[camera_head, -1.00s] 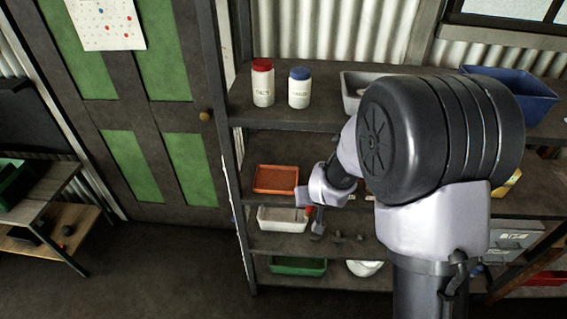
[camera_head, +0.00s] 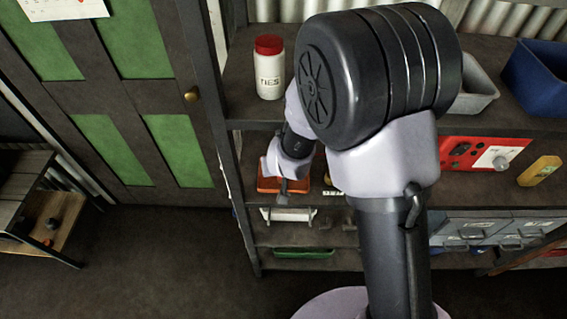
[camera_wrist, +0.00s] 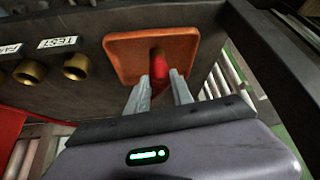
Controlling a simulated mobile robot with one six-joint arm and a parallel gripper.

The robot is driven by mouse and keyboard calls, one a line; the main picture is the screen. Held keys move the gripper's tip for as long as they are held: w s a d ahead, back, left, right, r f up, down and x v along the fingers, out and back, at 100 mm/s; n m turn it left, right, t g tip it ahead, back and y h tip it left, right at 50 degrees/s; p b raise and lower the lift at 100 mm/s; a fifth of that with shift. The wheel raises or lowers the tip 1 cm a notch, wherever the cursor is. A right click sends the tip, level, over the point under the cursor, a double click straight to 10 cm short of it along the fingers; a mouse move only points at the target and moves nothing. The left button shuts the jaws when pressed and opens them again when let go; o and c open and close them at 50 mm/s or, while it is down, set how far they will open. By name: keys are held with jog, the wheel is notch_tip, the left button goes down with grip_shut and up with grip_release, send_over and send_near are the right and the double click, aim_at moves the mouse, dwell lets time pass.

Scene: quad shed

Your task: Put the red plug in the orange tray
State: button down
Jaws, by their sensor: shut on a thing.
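My gripper (camera_wrist: 160,84) is shut on the red plug (camera_wrist: 157,64), which sits between its two grey fingers in the wrist view. The orange tray (camera_wrist: 122,52) lies directly beyond the plug, which overlaps the tray's middle in that view. I cannot tell whether the plug touches the tray floor. In the head view the orange tray (camera_head: 266,185) is on a middle shelf, partly covered by my gripper (camera_head: 283,188). The plug is hidden there.
Brass sockets (camera_wrist: 76,67) with labels stand beside the tray. A white jar with a red lid (camera_head: 270,68) is on the shelf above. A white tray (camera_head: 288,214) and a green tray (camera_head: 303,253) are below. A red panel (camera_head: 482,153) is at right.

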jog(key=shift+w+d+f, duration=0.1)
jog(key=shift+d+f, duration=0.5)
jog(key=shift+f, duration=0.15)
jog(key=shift+s+a+r, duration=0.1)
jog(key=shift+s, duration=0.1)
jog(key=shift+a, duration=0.3)
jog(key=shift+f, duration=0.3)
jog(key=c, duration=1.1)
grip_release()
jog(key=shift+d+r, duration=0.1)
jog(key=shift+d, duration=0.05)
jog(key=shift+r, duration=0.1)
